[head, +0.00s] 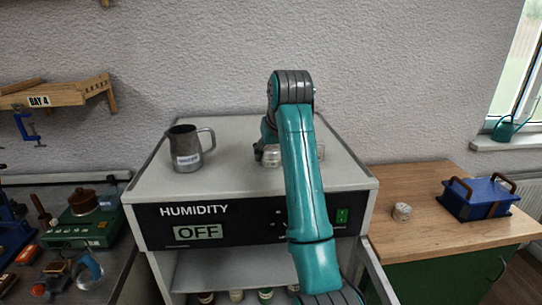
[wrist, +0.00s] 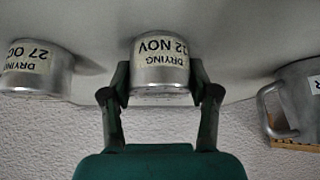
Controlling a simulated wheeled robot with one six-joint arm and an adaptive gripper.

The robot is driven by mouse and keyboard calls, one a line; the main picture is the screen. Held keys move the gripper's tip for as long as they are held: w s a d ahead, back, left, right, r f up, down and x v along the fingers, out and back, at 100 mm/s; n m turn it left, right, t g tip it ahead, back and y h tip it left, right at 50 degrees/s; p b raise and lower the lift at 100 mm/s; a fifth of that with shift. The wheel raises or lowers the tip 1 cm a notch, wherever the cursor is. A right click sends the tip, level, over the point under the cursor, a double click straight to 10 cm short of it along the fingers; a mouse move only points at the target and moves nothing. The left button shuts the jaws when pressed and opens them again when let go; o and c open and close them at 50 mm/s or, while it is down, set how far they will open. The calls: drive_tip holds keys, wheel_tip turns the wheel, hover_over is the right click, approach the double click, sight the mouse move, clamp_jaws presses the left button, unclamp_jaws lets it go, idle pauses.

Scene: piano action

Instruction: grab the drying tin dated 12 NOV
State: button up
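In the wrist view, which is upside down, a silver tin (wrist: 160,78) stands between the two fingers of my gripper (wrist: 161,85). Its label reads DRYING and a NOV date; the day ends in 2 and looks like 22, but the first digit is not certain. A finger lies close along each side; I cannot tell whether they press on it. A second tin (wrist: 38,68), labelled DRYING 27 OCT, stands apart at the left.
A metal jug (head: 186,150) stands on the left of the humidity cabinet (head: 150,195), whose display reads OFF. Another tin (head: 402,211) sits on the wooden bench near a blue box (head: 478,199); its label is unreadable. Several small containers sit inside the cabinet below.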

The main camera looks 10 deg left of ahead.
drive_tip(key=shift+c, duration=0.6)
